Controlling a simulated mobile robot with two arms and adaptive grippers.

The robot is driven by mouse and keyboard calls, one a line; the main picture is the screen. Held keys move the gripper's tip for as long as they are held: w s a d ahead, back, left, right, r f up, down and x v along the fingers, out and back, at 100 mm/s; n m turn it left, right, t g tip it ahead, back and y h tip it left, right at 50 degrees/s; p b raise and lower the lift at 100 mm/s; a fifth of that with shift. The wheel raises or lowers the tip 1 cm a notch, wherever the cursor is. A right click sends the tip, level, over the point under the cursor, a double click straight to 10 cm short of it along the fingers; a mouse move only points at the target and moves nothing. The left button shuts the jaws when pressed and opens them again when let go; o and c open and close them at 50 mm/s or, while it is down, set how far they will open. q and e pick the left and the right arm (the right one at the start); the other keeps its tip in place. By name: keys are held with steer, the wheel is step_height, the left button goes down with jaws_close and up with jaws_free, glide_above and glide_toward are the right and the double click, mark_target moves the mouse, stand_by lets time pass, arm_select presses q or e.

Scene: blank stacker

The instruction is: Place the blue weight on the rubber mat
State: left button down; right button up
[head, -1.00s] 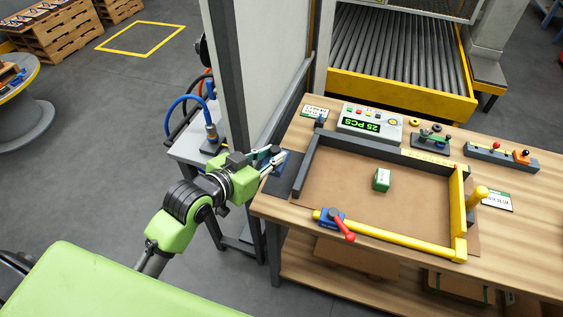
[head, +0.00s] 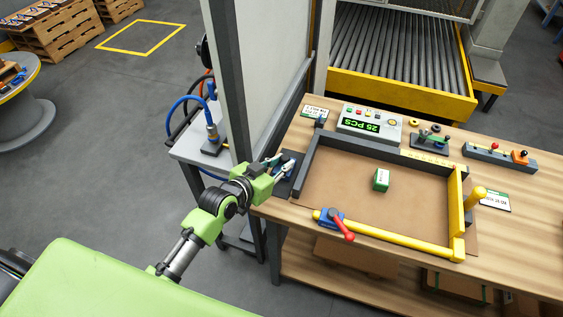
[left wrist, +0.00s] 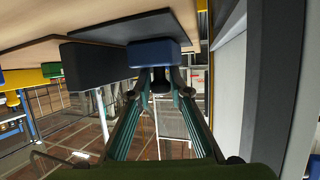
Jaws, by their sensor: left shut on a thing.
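The blue weight (left wrist: 154,53) is between the fingertips of my left gripper (left wrist: 160,85) in the left wrist view. In the head view the left gripper (head: 279,168) is at the left end of the workbench, shut on the blue weight (head: 289,168), which is partly hidden by the fingers. The rubber mat (head: 286,188) is a dark flat sheet at the bench's left edge, beside the grey frame. It also shows in the left wrist view (left wrist: 135,27), right beyond the weight. I cannot tell whether the weight touches the mat. My right gripper is out of view.
The grey frame rail (head: 303,168) stands right of the mat. A green-and-white box (head: 381,180) lies inside the frame on a brown board (head: 350,160). A red-handled clamp (head: 335,222) is at the front. A grey post (head: 232,80) and panel stand behind the left arm.

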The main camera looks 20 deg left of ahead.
arm_select(q)
steer(key=shift+r, duration=0.15)
steer(key=c, duration=1.9)
jaws_free()
steer(key=shift+f, duration=0.2)
steer(key=shift+s+r, duration=0.1)
steer(key=shift+r, duration=0.05)
steer(key=b+v, duration=0.1)
steer(key=v, duration=1.1)
